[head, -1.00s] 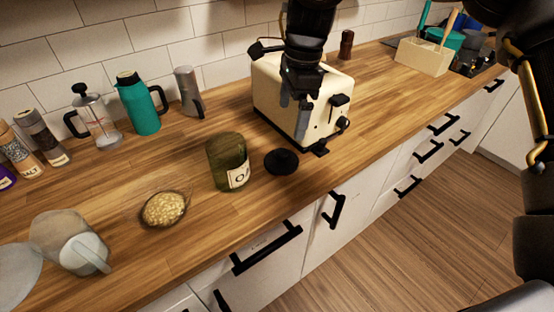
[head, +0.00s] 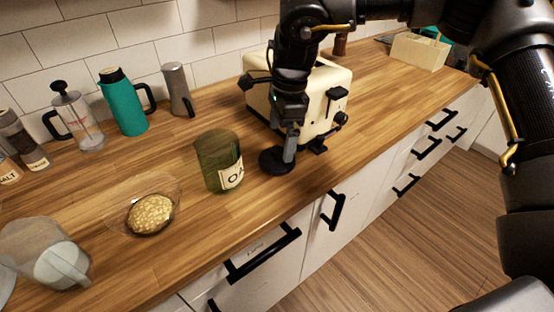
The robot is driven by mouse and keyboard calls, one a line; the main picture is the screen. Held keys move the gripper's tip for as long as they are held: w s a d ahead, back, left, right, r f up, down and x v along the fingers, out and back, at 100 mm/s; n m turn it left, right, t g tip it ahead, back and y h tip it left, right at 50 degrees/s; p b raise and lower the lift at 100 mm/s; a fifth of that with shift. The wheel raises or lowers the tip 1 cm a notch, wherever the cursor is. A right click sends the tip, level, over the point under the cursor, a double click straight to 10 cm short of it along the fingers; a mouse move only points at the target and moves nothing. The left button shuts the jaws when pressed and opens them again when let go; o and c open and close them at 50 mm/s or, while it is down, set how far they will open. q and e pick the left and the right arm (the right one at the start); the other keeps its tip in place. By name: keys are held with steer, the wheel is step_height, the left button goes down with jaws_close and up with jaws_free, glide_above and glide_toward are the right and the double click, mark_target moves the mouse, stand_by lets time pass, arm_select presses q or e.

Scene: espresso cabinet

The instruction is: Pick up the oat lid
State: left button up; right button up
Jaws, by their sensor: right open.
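The oat lid (head: 270,161) is a black round disc lying on the wooden counter, just right of the oat jar. The oat jar (head: 217,160) is dark green glass with a pale label and stands upright with its top uncovered. My right gripper (head: 289,149) points down at the lid, with its fingertips at the lid's right part. It is open; one finger shows clearly, and I cannot tell whether it touches the lid. My left gripper is not in view.
A cream toaster (head: 325,92) stands right behind my right gripper. A glass bowl of oats (head: 152,214) and a clear jug (head: 45,255) are at the left. A teal flask (head: 123,105), French press (head: 77,120) and grey grinder (head: 177,90) stand along the wall.

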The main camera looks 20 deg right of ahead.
mark_target(277, 149)
steer(key=shift+s+a+f, duration=0.1)
steer(key=shift+f, duration=0.1)
steer(key=f, duration=0.4)
steer(key=shift+a+f+p, duration=0.2)
steer(key=shift+a+p, duration=0.15)
steer(key=shift+p, duration=0.05)
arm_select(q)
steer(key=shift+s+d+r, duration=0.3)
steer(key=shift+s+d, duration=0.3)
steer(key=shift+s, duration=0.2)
arm_select(e)
steer(key=shift+f, duration=0.1)
